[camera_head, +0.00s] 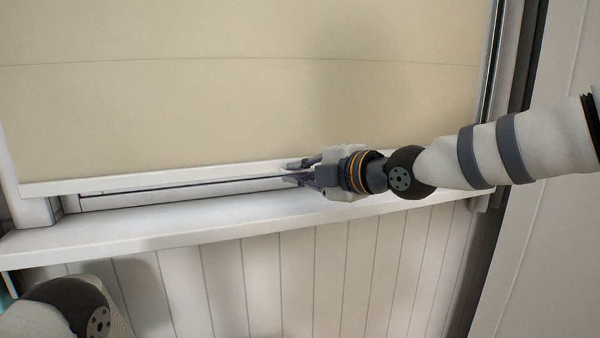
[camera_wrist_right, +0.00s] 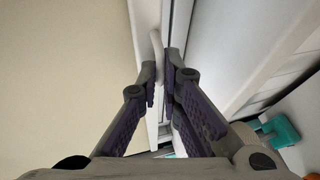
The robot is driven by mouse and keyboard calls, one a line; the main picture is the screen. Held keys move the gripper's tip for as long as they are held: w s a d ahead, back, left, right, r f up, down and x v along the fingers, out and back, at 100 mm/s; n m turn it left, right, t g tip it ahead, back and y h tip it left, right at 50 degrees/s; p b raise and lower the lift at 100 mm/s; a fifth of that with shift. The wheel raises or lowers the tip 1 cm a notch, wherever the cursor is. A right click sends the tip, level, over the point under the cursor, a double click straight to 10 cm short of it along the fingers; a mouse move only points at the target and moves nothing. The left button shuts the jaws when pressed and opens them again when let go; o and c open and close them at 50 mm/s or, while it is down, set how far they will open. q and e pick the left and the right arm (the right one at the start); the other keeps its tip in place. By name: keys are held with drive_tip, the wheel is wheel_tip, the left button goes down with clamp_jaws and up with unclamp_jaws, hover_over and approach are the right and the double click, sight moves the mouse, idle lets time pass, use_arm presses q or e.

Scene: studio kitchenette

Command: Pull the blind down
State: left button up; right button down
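The cream blind (camera_head: 240,100) hangs over most of the window in the head view. Its white bottom rail (camera_head: 120,183) is a little above the sill, with a narrow dark gap under it. My right gripper (camera_head: 293,172) is at the rail, right of its middle. In the right wrist view my right gripper's fingers (camera_wrist_right: 160,78) are close together around a pale, curved pull (camera_wrist_right: 157,48) at the blind's lower edge; the fingertips partly hide it. The blind's cloth (camera_wrist_right: 70,80) fills the left of that view. My left gripper is out of view.
The white window sill (camera_head: 190,224) runs just below the rail and my right gripper. White panelling (camera_head: 290,275) is beneath it. The window's frame (camera_head: 515,60) stands on the right. Teal objects (camera_wrist_right: 279,130) lie at the right wrist view's lower right.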

sight(300, 211)
drive_tip(key=shift+f, duration=2.5)
drive_tip(key=c, duration=2)
unclamp_jaws()
drive_tip(key=shift+c, duration=0.2)
drive_tip(key=v, duration=1.2)
